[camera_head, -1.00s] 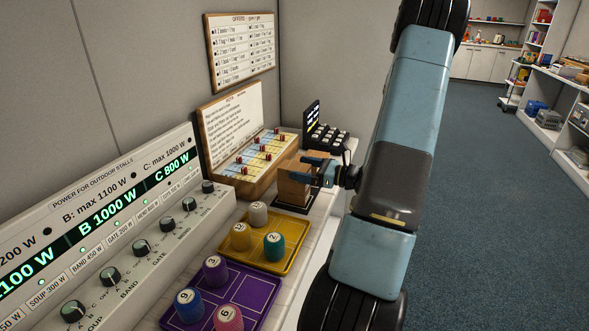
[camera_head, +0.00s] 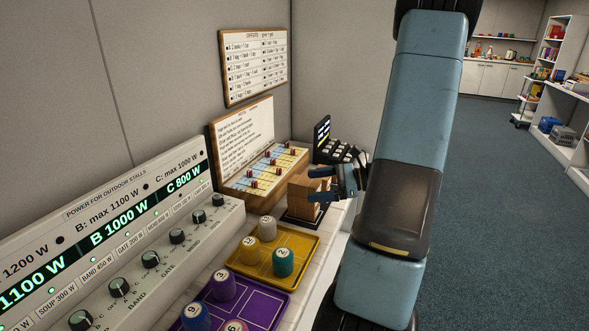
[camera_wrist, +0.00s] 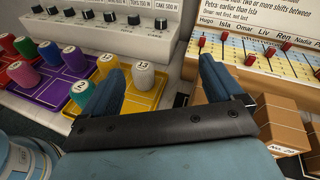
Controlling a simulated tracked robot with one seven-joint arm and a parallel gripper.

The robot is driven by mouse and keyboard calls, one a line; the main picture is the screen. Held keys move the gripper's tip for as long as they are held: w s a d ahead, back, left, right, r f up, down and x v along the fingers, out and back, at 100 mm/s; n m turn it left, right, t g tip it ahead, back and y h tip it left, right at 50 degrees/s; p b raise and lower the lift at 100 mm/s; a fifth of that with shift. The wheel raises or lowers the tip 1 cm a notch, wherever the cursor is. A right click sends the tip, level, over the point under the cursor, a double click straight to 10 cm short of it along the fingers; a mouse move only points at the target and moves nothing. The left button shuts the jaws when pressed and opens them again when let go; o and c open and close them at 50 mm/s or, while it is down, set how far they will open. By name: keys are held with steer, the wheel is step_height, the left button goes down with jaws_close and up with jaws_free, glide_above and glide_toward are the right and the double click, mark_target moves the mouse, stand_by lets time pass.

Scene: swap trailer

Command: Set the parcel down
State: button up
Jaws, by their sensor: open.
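The brown parcel (camera_head: 300,194) rests upright on a dark base on the bench, in front of the slider board. My gripper (camera_head: 318,184) is at its right side in the head view, with its blue fingers spread. I cannot tell whether a finger touches the parcel.
A yellow tray (camera_head: 243,268) and a purple tray (camera_head: 266,308) with numbered pegs lie in front. The power panel (camera_head: 150,225) stands on the left, the slider board (camera_head: 245,180) behind. A dark keypad device (camera_head: 338,150) is beyond the parcel. Open floor (camera_head: 500,220) lies right.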

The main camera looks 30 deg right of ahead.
steer(key=s+a+r+n+g+h, duration=0.3)
steer(key=s+a+r+n+g, duration=0.1)
steer(key=a+n, duration=0.25)
steer(key=s+a+r+n+g+h, duration=0.2)
steer(key=s+a+r+n+g, duration=0.2)
steer(key=a+n, duration=0.3)
steer(key=s+a+r+n+t+h, duration=0.4)
steer(key=s+r+n+h, duration=0.4)
steer(key=r+n, duration=0.1)
steer(key=shift+s+a+r+t, duration=0.15)
steer(key=shift+r+t, duration=0.25)
steer(key=shift+r, duration=0.05)
stand_by(0.3)
